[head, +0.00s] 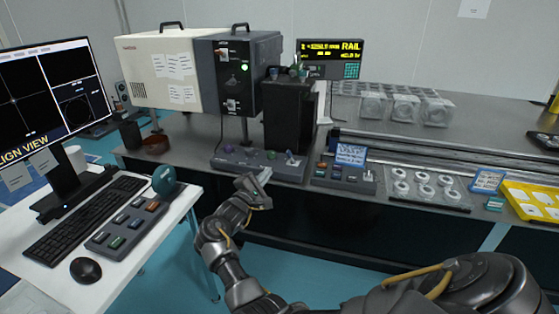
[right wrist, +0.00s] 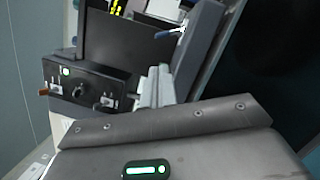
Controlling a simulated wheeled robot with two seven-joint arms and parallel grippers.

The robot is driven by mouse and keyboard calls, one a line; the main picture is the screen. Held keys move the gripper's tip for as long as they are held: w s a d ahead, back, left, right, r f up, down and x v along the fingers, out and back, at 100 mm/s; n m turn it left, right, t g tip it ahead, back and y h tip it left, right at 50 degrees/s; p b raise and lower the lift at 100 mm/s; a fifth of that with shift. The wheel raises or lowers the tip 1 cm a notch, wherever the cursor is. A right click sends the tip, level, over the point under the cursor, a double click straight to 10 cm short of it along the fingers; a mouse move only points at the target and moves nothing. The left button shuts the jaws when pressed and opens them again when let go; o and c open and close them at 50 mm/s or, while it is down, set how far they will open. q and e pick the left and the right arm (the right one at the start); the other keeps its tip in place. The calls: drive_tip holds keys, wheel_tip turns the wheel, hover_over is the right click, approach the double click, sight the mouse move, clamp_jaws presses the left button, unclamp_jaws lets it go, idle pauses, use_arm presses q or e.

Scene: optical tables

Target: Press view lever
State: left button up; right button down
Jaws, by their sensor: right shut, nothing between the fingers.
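My right gripper (head: 264,176) is shut and empty, just in front of the low grey control panel (head: 232,163) on the dark table. That panel carries knobs and a small upright lever (head: 290,158) at its right end; a lever with a blue tip (right wrist: 178,30) shows in the right wrist view. The dark upright unit (head: 252,50) behind has a green light and a switch lever (head: 231,105) on its front. I cannot tell which lever is the view lever. In the right wrist view the gripper fingers (right wrist: 155,85) are close together. My left gripper is out of view.
A monitor (head: 45,90) reading "ALIGN VIEW", a keyboard (head: 80,215) and a button box (head: 125,227) stand on the white desk at left. A black box (head: 290,115) stands behind the panel. A second control box (head: 343,178) sits to the right, close by.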

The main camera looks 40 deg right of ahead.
sight(280, 166)
drive_tip(key=x, duration=0.9)
drive_tip(key=shift+w, duration=0.1)
drive_tip(key=shift+w+d, duration=0.2)
drive_tip(key=shift+d, duration=0.25)
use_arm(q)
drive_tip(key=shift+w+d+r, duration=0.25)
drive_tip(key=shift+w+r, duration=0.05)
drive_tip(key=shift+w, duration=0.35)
